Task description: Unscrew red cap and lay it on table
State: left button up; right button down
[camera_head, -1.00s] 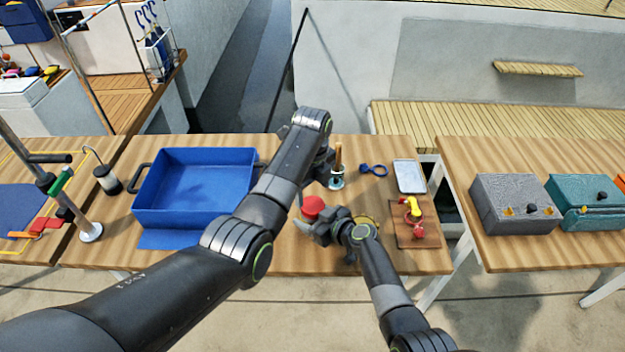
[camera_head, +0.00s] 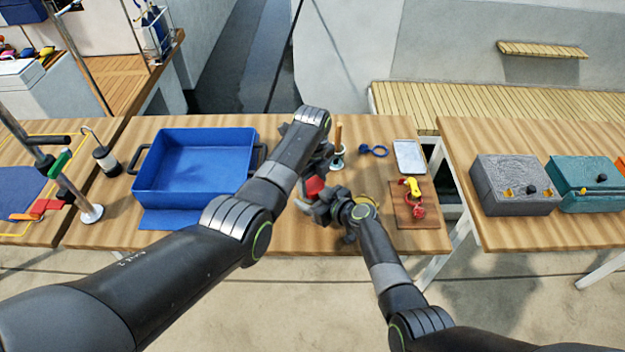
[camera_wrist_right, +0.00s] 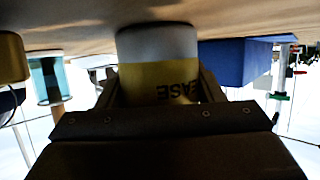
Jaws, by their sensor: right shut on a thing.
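The red cap (camera_head: 314,187) shows in the head view near the table's front middle, on top of a jar mostly hidden by my right gripper. In the right wrist view the white jar with a yellow label (camera_wrist_right: 158,78), lettered "EASE", is between my right gripper's fingers (camera_wrist_right: 158,95), which are shut on it. My right gripper (camera_head: 312,208) comes in from the front right. My left gripper (camera_head: 318,166) is just above and behind the cap, close to it. Its fingers are largely hidden behind its own arm, so I cannot tell its opening or contact.
A blue bin (camera_head: 195,203) stands left on the wooden table (camera_head: 285,252). Behind the grippers are a small pot with a wooden handle (camera_head: 338,135) and a blue ring (camera_head: 373,151). A silver tray (camera_head: 409,156) and a brown board (camera_head: 420,212) lie right.

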pick_arm(q)
jog(key=shift+c, duration=1)
jog(key=n, duration=0.6)
jog(key=shift+n, duration=0.4)
jog(key=o, duration=1.1)
jog(key=shift+r, duration=0.1)
